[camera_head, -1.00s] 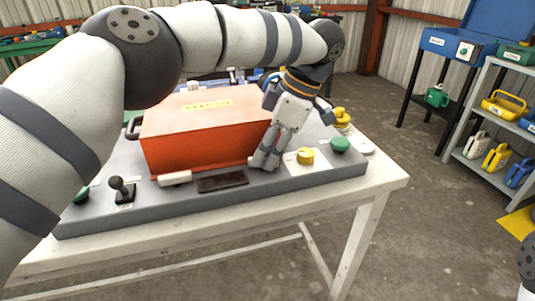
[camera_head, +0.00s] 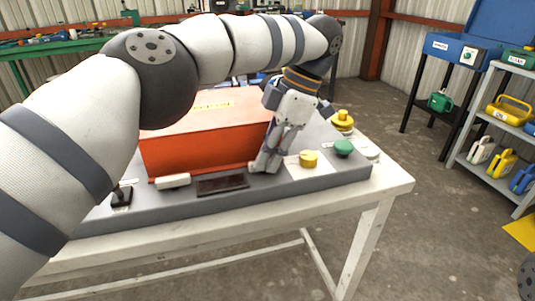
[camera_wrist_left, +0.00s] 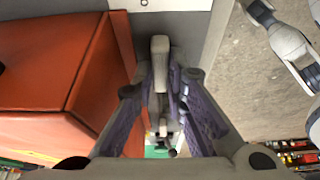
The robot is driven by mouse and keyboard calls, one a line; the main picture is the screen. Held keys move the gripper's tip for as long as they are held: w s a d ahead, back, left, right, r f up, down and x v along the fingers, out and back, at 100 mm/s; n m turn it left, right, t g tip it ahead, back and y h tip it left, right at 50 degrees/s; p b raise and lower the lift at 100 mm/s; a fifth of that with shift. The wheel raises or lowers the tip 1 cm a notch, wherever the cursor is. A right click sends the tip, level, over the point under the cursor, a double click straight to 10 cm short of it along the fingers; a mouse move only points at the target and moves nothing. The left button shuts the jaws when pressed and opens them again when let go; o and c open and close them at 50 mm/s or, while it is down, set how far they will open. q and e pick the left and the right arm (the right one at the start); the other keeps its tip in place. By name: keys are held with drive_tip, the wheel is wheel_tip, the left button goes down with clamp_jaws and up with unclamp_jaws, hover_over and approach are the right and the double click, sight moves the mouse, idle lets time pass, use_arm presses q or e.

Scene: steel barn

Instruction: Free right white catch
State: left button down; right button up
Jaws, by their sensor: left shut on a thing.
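The orange box (camera_head: 205,145) sits on a grey base panel (camera_head: 330,181). A white catch (camera_head: 173,181) shows at the left of its front lower edge. My left gripper (camera_head: 263,168) points down at the box's front right corner. In the left wrist view its fingers are closed around the right white catch (camera_wrist_left: 160,50), whose pale end sticks out between them. Whether the catch is still fastened cannot be told. My right gripper is not in view.
A dark plate (camera_head: 222,184) lies between the catches. A yellow button (camera_head: 308,158) and a green button (camera_head: 343,147) stand right of the gripper. The white table (camera_head: 385,187) has a free edge; shelves (camera_head: 490,120) stand at right.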

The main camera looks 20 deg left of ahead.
use_arm(q)
drive_tip(key=c, duration=1.6)
unclamp_jaws()
